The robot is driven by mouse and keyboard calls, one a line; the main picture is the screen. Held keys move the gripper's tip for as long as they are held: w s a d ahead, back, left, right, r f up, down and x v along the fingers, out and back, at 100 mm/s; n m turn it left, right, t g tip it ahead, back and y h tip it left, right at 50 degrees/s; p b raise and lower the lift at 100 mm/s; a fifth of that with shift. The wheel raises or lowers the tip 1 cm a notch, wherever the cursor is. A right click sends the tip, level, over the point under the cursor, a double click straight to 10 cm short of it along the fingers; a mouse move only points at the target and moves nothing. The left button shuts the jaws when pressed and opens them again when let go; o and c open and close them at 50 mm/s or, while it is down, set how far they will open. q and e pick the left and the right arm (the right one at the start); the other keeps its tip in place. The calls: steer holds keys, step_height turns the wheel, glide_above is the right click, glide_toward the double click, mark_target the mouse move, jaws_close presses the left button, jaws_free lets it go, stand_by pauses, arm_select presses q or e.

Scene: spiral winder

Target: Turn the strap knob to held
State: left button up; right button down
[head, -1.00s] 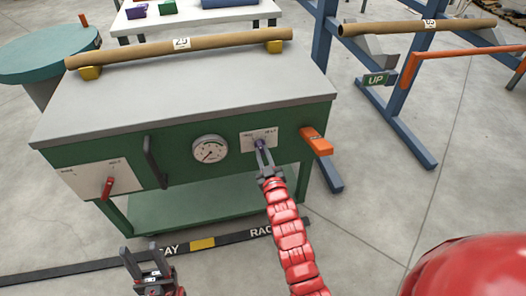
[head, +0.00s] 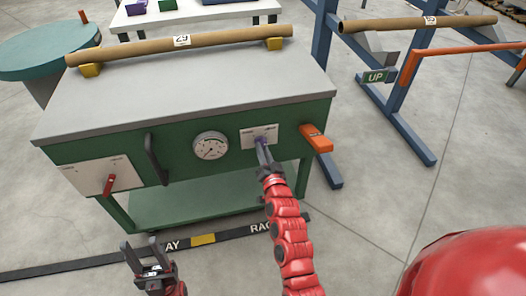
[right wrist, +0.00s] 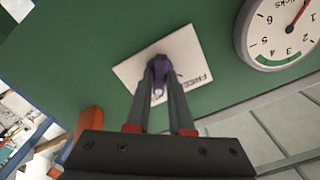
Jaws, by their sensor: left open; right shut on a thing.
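A purple knob (right wrist: 161,66) sits on a white plate (right wrist: 130,68) on the green front panel of the bench. The word FREE reads upside down on the plate in the right wrist view. In the head view the plate (head: 249,138) is right of the gauge. My right gripper (head: 261,145) is shut on the purple knob, with one finger on each side of it; the fingers hide part of the knob, and its exact setting cannot be read. My left gripper (head: 141,246) is open and empty in front of the bench, low at the left.
A round gauge (head: 211,146) and a dark vertical handle (head: 156,160) are left of the knob. A red lever (head: 109,184) is further left. An orange block (head: 316,138) sticks out right of the plate. A cardboard tube (head: 225,37) lies on top.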

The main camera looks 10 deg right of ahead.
steer(key=shift+m, duration=0.7)
steer(key=c, duration=0.8)
jaws_free()
steer(key=s+p, duration=0.1)
steer(key=s, duration=1.6)
steer(key=shift+s, duration=0.25)
